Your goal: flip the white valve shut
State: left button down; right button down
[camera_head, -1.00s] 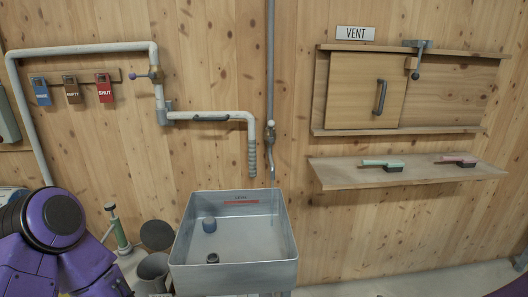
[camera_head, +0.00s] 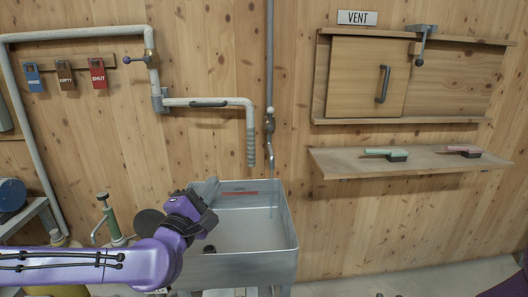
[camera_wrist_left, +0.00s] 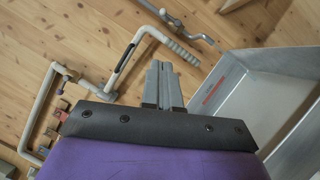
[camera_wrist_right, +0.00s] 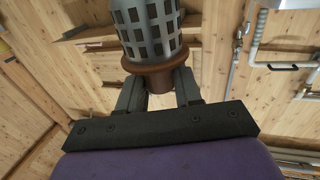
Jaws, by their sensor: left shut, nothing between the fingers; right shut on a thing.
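A tap with a small white ball-tipped handle (camera_head: 270,111) sits on the thin vertical grey pipe above the sink. The tap also shows at the top of the left wrist view (camera_wrist_left: 178,22). My left gripper (camera_head: 207,186) is over the left rear part of the sink, below and left of the tap and apart from it. Its fingers are shut and empty in the left wrist view (camera_wrist_left: 162,84). My right gripper (camera_wrist_right: 158,92) is shut on a grey slotted cylinder (camera_wrist_right: 150,30) with a brown collar; this gripper is outside the head view.
A metal sink (camera_head: 270,262) stands below the tap. A white pipe (camera_head: 235,101) with a dark lever and corrugated end hangs left of it. A purple-knobbed valve (camera_head: 128,60) is further left. A shelf (camera_head: 335,166) with two brushes juts out at right.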

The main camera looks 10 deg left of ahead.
aim_at(271, 110)
jog(key=i, duration=0.9)
